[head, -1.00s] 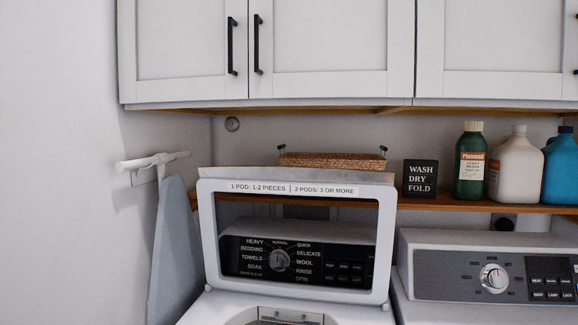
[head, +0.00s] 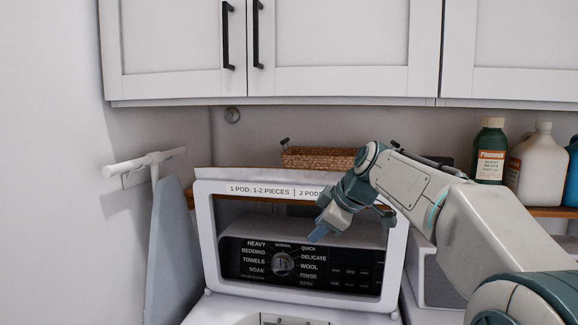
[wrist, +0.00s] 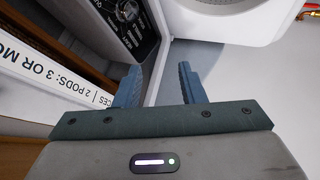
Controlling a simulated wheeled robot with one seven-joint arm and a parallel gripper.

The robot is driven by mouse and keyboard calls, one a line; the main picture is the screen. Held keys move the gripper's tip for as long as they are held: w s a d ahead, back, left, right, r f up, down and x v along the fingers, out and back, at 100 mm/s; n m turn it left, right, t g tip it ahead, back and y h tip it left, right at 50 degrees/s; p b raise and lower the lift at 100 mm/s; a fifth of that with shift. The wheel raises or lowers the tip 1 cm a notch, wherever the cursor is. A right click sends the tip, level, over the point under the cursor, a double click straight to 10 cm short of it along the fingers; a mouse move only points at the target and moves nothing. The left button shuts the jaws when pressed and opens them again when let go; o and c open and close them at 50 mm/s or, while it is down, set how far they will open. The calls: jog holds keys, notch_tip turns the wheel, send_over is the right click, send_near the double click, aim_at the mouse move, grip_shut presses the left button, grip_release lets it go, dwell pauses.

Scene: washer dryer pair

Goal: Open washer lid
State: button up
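The washer lid (head: 399,255) stands raised and upright at the back of the washer (head: 245,310) in the head view. It is a white frame around a clear window, with a label strip along its top. The control panel (head: 300,262) shows through the window. The lid's label strip (wrist: 50,85) is left of the fingers there. I cannot tell whether the gripper touches the lid.
A shelf above the machines holds a wicker basket (head: 318,158), a green bottle (head: 490,152) and a white jug (head: 535,165). White cabinets (head: 270,50) hang overhead. An ironing board (head: 172,250) leans by the left wall. My arm covers much of the dryer.

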jog(key=w+d+r+n+t+y+p, duration=0.1)
jog(key=w+d+r+n+y, duration=0.15)
jog(key=r, duration=0.25)
jog(key=w+d+r+n+t+y, duration=0.1)
jog(key=w+r+n, duration=0.15)
jog(key=r, duration=0.35)
jog(key=p, duration=0.7)
send_near(285, 172)
jog(key=x, duration=0.5)
jog(key=shift+a+r, duration=0.15)
jog(key=shift+r, duration=0.1)
jog(key=shift+h+p+x, duration=0.25)
jog(key=shift+p+x, duration=0.2)
jog(key=shift+x, duration=0.65)
jog(key=shift+w+a+f, duration=0.25)
jog(key=shift+w+f, duration=0.15)
jog(key=shift+f, duration=0.1)
grip_shut()
